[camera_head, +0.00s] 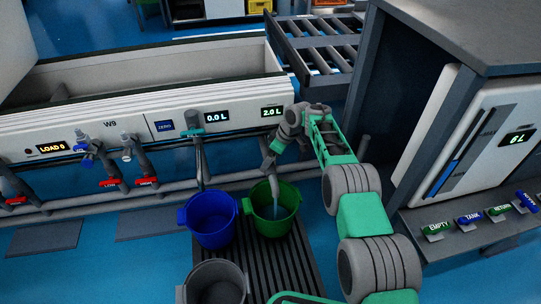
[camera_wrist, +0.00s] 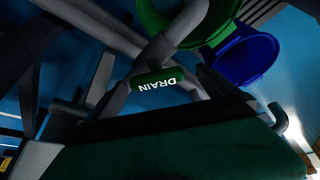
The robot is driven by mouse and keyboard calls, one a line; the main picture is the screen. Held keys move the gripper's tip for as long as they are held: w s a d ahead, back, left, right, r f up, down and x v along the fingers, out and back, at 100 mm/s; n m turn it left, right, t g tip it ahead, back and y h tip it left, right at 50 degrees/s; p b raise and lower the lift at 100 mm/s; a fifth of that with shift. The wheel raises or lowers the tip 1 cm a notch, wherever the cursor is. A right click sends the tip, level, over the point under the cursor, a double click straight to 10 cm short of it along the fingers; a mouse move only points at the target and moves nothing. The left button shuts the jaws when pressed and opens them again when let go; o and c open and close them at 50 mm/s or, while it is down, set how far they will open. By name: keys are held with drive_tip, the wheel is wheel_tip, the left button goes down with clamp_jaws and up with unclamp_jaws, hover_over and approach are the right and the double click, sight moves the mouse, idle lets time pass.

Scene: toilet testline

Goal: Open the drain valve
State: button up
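The drain valve's green handle (camera_wrist: 158,80), marked DRAIN, shows in the wrist view in front of a grey pipe (camera_wrist: 165,45). My gripper (camera_wrist: 162,84) has one finger on each side of the handle, apart and close to its ends. I cannot tell if either finger touches it. In the head view my gripper (camera_head: 268,160) is low at the front of the white trough, by the pipe above the green bucket (camera_head: 287,221); the handle is hidden there. The green bucket holds some water under the pipe's mouth.
A blue bucket (camera_head: 211,228) stands left of the green one, and a grey bucket (camera_head: 216,284) nearer, on a dark slatted mat (camera_head: 262,262). Red-handled valves (camera_head: 109,183) are at left. A cabinet (camera_head: 490,130) with labelled handles stands at right.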

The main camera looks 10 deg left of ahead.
drive_tip(key=shift+r, duration=0.1)
drive_tip(key=p+v, duration=0.3)
drive_tip(key=v, duration=0.4)
drive_tip(key=shift+d+r, duration=0.2)
drive_tip(key=shift+r, duration=0.15)
drive_tip(key=shift+s, duration=0.1)
